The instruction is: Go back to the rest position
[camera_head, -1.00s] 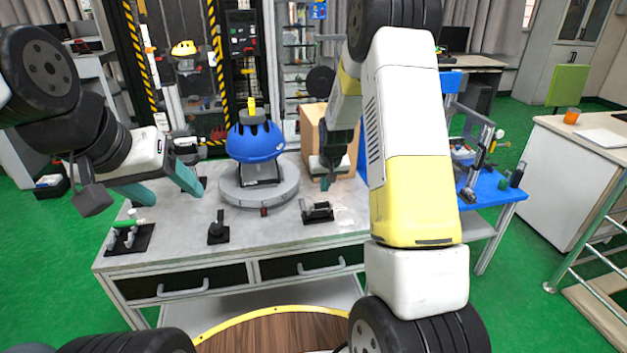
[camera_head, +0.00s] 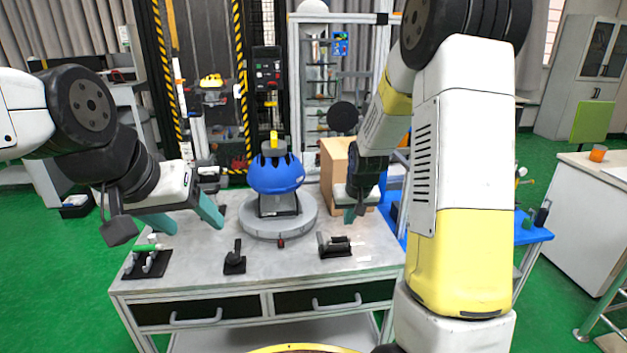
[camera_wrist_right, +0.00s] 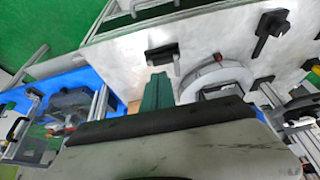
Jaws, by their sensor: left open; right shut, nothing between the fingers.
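My left gripper (camera_head: 187,218) is open and empty, its two teal fingers spread above the left part of the grey workbench (camera_head: 205,268). My right gripper (camera_head: 355,213) is shut with nothing between its fingers, above the right part of the bench and in front of a cardboard box. Its teal fingers also show together in the right wrist view (camera_wrist_right: 158,92). A blue helmet (camera_head: 276,175) sits on a round grey turntable (camera_head: 300,222) between the two grippers, apart from both.
Small black fixtures stand on the bench: one at left (camera_head: 147,265), one in the middle (camera_head: 235,263), one at right (camera_head: 335,246). The cardboard box (camera_head: 333,160) stands behind my right gripper. A drop tower with striped posts (camera_head: 240,90) rises behind. A blue table (camera_head: 530,233) is at right.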

